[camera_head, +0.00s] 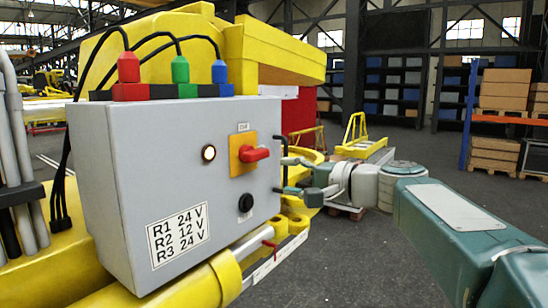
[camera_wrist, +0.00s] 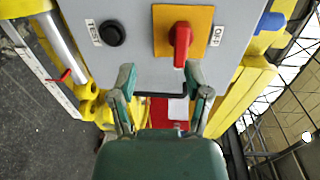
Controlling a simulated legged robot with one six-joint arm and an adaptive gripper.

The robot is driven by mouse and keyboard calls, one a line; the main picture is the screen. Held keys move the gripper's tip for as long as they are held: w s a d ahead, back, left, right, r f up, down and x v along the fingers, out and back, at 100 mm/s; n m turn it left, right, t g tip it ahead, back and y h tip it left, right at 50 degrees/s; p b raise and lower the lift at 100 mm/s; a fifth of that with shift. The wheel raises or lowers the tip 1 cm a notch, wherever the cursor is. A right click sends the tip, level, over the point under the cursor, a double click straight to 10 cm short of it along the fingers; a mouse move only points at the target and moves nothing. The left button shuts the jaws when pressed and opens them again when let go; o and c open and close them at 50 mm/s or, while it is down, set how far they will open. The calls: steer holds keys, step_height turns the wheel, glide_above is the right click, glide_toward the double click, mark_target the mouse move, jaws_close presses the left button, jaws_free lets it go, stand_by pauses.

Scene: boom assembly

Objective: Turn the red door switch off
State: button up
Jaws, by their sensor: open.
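The red door switch (camera_head: 255,155) sits on an orange-yellow plate (camera_head: 236,168) on the grey box door. Its red handle points right, toward the door edge, in the head view. In the wrist view the red switch (camera_wrist: 182,45) points down toward my gripper. My gripper (camera_head: 290,176) is open and empty beside the door's right edge, apart from the switch as far as I can tell. In the wrist view my gripper (camera_wrist: 160,74) has its two fingers spread, the right one close below the switch handle.
The grey box (camera_head: 130,170) carries a lit lamp (camera_head: 209,153), a black button (camera_head: 245,203) and a voltage label (camera_head: 178,234). A dark handle (camera_wrist: 158,95) stands at the door edge between my fingers in the wrist view. Yellow machinery (camera_head: 275,55) surrounds the box.

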mark_target(260, 157)
steer(key=shift+t+y, duration=0.3)
steer(key=shift+y, duration=0.1)
steer(key=w+a, duration=0.2)
steer(key=w+a+r, duration=0.1)
steer(key=w+a, duration=0.1)
steer(key=w, duration=0.1)
steer(key=w+a+r, duration=0.1)
steer(key=w, duration=0.1)
steer(key=shift+w+a, duration=0.2)
steer(key=shift+a, duration=0.2)
steer(key=shift+w+a, duration=0.25)
steer(key=shift+w, duration=0.15)
steer(key=shift+w+a, duration=0.1)
steer(key=shift+a, duration=0.1)
steer(key=shift+a+f, duration=0.1)
steer(key=c, duration=0.8)
